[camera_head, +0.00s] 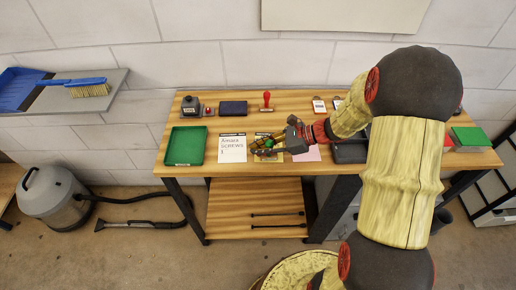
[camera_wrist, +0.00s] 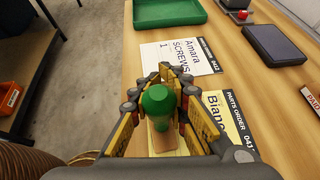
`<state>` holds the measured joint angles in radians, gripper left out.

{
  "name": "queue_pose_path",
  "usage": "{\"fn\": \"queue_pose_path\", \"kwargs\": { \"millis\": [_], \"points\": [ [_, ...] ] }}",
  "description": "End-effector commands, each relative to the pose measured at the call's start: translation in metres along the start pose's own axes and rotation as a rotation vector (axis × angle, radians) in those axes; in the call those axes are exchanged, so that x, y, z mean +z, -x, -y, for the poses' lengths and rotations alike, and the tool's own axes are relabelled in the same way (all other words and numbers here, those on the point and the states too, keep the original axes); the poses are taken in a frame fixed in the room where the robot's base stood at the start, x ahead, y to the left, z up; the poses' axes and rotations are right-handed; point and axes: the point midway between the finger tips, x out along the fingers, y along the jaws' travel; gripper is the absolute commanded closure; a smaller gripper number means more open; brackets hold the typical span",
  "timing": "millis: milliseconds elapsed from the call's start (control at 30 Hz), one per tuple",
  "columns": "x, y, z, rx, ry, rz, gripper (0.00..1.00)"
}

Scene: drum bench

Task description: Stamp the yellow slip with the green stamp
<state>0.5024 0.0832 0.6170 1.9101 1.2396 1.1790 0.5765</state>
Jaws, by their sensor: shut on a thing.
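My gripper (camera_wrist: 160,92) is shut on the green stamp (camera_wrist: 158,103), whose rounded green handle stands between the fingers in the wrist view. The yellow slip (camera_wrist: 228,118), headed "Parts Order 041" with a name starting "Bianc", lies on the bench just right of the stamp, partly covered by my fingers. In the head view my gripper (camera_head: 277,146) is over the yellow slip (camera_head: 259,157) and hides most of it. I cannot tell whether the stamp's underside touches the slip.
A white slip (camera_head: 232,149) lies left of the yellow one and a pink slip (camera_head: 310,154) right of it. A green tray (camera_head: 185,146) sits at the left. Behind are a dark blue pad (camera_head: 233,107) and a red-handled stamp (camera_head: 266,99).

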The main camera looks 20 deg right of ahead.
Motion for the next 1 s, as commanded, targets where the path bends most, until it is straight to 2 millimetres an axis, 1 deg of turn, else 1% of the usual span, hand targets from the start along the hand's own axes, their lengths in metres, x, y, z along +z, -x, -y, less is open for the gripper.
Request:
{"fn": "queue_pose_path", "kwargs": {
  "millis": [733,1000],
  "points": [
    [0.012,0.007,0.0,0.0,-0.001,0.0,1.0],
    [0.033,0.018,0.0,0.0,0.0,0.0,1.0]
  ]
}}
